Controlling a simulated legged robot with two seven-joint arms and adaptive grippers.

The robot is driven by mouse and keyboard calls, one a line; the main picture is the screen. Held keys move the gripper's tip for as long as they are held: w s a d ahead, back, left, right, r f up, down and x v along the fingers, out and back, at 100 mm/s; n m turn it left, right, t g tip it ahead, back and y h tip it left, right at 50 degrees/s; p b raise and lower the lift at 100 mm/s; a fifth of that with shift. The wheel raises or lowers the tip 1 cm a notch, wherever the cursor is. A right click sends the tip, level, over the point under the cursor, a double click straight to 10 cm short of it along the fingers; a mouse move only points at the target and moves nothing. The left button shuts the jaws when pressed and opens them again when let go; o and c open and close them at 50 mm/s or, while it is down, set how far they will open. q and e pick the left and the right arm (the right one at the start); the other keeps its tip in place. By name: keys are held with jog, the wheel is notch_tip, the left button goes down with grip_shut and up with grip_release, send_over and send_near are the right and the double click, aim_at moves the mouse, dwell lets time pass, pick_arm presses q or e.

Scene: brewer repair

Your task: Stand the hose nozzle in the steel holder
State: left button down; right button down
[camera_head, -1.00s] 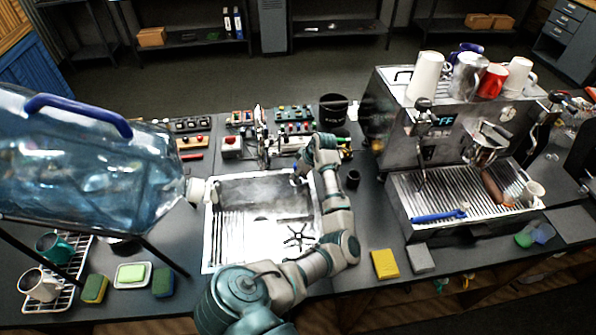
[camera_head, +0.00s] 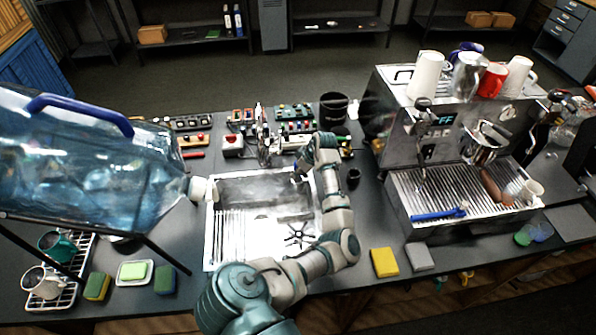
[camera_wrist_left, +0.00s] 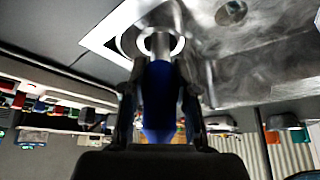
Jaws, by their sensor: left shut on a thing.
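My left gripper (camera_wrist_left: 162,100) is shut on the blue body of the hose nozzle (camera_wrist_left: 160,90) in the left wrist view. The nozzle's metal end points away from the gripper, toward a bright ring at the sink corner, which looks like the steel holder (camera_wrist_left: 179,46). The metal end overlaps the ring's opening; I cannot tell how deep it sits in it. In the head view my left gripper (camera_head: 302,176) is at the sink's upper right corner, and it and the arm mostly hide the nozzle and holder. My right gripper is not in view.
The steel sink (camera_head: 262,205) lies below and left of the gripper. A large water bottle (camera_head: 85,165) hangs over the left side. The espresso machine (camera_head: 455,190) stands at right.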

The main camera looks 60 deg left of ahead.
pick_arm(q)
jog(key=shift+f, duration=0.45)
dwell(0.6)
jog(key=shift+c, duration=1.2)
grip_release()
jog(key=shift+r, duration=0.1)
notch_tip(320, 180, up, 7)
jog(key=p, duration=0.7)
jog(key=shift+d+f, duration=0.1)
jog(key=shift+f, duration=0.1)
